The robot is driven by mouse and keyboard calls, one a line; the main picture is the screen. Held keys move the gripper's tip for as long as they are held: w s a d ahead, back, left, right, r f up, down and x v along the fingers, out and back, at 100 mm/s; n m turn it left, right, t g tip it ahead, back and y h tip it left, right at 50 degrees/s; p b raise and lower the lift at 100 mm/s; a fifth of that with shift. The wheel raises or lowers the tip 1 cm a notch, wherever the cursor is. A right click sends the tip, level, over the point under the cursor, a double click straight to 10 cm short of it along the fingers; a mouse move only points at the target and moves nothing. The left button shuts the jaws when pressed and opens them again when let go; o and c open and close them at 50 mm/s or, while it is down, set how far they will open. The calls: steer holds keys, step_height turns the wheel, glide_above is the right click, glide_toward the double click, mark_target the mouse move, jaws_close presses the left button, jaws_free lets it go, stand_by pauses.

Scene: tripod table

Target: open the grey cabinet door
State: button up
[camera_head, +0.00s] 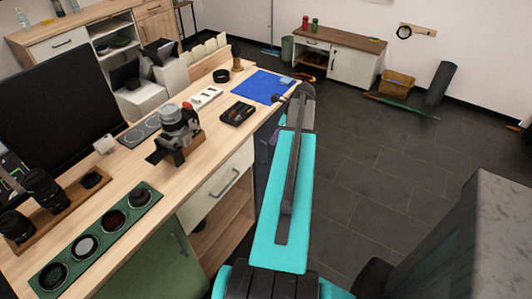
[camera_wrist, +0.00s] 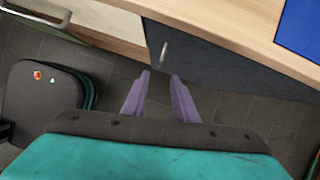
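The grey cabinet door (camera_wrist: 215,65) is a dark grey panel under the wooden worktop in the wrist view. It looks closed. A small metal handle (camera_wrist: 164,52) stands upright near its left edge. My gripper (camera_wrist: 160,75) has two purple fingers, spread apart with nothing between them. The fingertips point at the door, with the handle just beyond them and roughly in line with the gap. They look apart from the handle. In the head view a strip of the dark grey door (camera_head: 263,140) shows beside my teal arm, which hides most of it.
The wooden worktop (camera_wrist: 225,30) overhangs the door, with a blue mat (camera_wrist: 302,25) on it. A pale drawer with a bar handle (camera_head: 224,184) and an open wooden shelf are to the left. A green door (camera_head: 155,265) is nearer. Dark tiled floor (camera_head: 360,170) on the right is open.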

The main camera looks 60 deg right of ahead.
steer(key=p, duration=0.2)
glide_above(266, 163)
steer(key=shift+w+d+f, duration=0.1)
steer(key=shift+d+f, duration=0.05)
steer(key=shift+f, duration=2.6)
steer(key=shift+d+f, duration=0.1)
steer(key=shift+f, duration=2.6)
jaws_close()
steer(key=shift+a, duration=0.15)
